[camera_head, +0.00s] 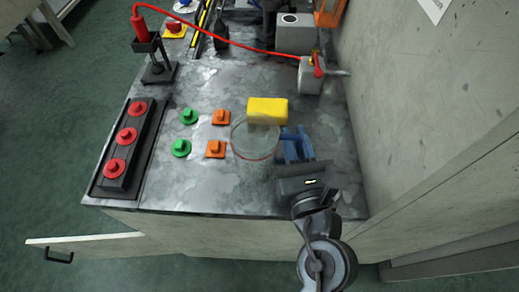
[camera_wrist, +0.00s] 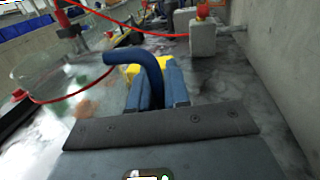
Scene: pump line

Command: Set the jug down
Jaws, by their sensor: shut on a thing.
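The jug (camera_head: 250,146) is clear, with a thin red line around it and a blue handle. In the wrist view its clear body (camera_wrist: 50,76) is at the left and its blue handle (camera_wrist: 132,55) curves into my gripper. My gripper (camera_head: 293,146) is at the jug's right side, shut on the handle; in the wrist view its fingers (camera_wrist: 158,88) stand either side of it. The jug looks about upright over the grey worktop (camera_head: 215,185). I cannot tell whether its base touches the top.
A yellow block (camera_head: 267,106) is just beyond the jug. Green knobs (camera_head: 181,148) and orange knobs (camera_head: 215,149) are to its left. A strip of red buttons (camera_head: 127,136) lies farther left. A red hose (camera_head: 220,44) crosses the back. A wall (camera_head: 430,110) bounds the right.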

